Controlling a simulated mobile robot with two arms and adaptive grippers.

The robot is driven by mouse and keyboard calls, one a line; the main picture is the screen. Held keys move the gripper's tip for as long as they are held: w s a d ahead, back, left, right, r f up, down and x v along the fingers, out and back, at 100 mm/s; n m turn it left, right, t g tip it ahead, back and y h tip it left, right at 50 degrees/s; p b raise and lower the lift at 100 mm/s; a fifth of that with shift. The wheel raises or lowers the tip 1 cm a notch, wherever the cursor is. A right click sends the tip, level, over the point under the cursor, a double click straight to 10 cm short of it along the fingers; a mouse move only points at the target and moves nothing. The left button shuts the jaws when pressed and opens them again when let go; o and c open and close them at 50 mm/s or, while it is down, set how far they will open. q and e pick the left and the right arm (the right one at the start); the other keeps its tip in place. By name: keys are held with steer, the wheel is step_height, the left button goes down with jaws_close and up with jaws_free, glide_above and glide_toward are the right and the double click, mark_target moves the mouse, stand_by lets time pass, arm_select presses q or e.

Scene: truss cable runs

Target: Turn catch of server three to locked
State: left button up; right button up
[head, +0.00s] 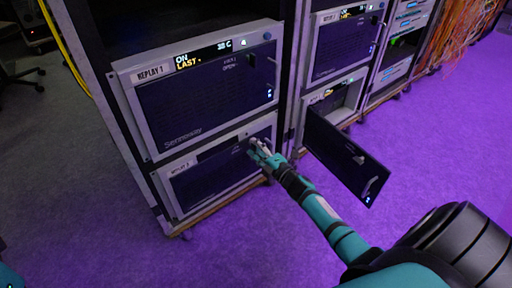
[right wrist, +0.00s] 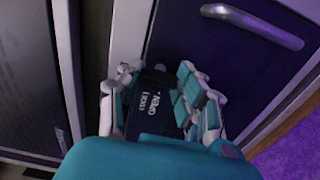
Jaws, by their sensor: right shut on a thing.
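My right gripper (head: 262,152) reaches the upper right part of the front of the lower left server unit (head: 215,185). The unit's label is too small to read surely, so I cannot confirm it is server three. In the right wrist view the gripper (right wrist: 160,88) has its fingers on both sides of a dark catch (right wrist: 150,108) and is shut on it. White lettering on the catch seems to include OPEN; its turned position is unclear. A silver handle (right wrist: 255,26) is on the dark panel beyond. My left gripper is not in view.
The REPLAY 1 unit (head: 205,95) is just above, its display lit. To the right, a lower unit's door (head: 345,155) hangs open into the aisle near my right forearm. Another unit (head: 342,45) is above it. Orange cables (head: 470,30) hang at the far right. Purple-lit floor is clear in front.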

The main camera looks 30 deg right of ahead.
stand_by(0.3)
steer(key=o, duration=1.1)
steer(key=shift+o, duration=0.2)
steer(key=s+d, duration=0.1)
steer(key=s, duration=1.1)
